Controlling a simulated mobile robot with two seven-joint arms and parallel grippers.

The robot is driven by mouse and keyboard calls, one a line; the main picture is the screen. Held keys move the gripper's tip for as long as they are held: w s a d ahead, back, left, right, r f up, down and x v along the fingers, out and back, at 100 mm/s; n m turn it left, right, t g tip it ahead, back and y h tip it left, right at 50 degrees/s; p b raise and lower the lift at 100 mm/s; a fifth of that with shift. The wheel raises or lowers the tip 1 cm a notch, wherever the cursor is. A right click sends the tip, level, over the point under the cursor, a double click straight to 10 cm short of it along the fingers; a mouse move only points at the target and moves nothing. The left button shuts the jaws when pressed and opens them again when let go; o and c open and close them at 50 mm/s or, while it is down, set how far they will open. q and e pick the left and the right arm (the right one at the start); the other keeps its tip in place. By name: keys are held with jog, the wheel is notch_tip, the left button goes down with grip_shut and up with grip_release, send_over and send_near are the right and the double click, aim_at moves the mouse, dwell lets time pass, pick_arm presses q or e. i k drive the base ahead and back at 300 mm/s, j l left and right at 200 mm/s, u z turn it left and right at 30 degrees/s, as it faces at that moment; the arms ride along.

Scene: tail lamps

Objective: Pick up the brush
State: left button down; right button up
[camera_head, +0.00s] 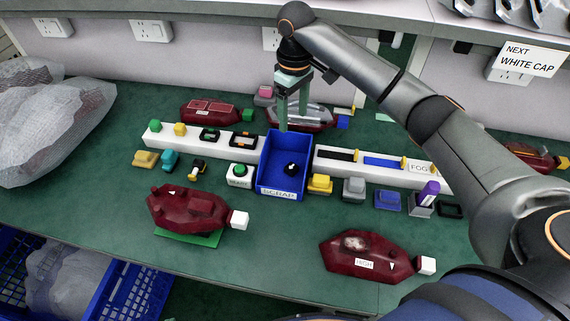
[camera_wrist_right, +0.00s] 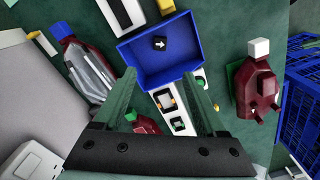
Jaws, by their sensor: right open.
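I cannot make out a brush for certain in either view. A purple-topped stick (camera_head: 428,190) stands in a small grey holder at the right of the bench; I cannot tell whether it is the brush. My right gripper (camera_head: 293,120) is open and empty, over the back edge of the blue SCRAP bin (camera_head: 265,160). In the right wrist view its green fingers (camera_wrist_right: 158,80) are spread apart, with the bin (camera_wrist_right: 185,35) beyond them. A black piece with a white arrow (camera_wrist_right: 160,43) lies in the bin. My left gripper is not in view.
White racks (camera_head: 335,172) with small parts flank the bin. Several coloured blocks and a green button (camera_head: 240,170) stand in front. Dark red lamps lie around, one on a green pad (camera_head: 190,238) and one at front right (camera_head: 365,256). The front middle of the bench is clear.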

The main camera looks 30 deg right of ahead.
aim_at(319, 184)
jog(key=k+j, duration=0.3)
jog(key=k, duration=0.15)
jog(key=k+j, duration=0.35)
jog(key=k, duration=0.1)
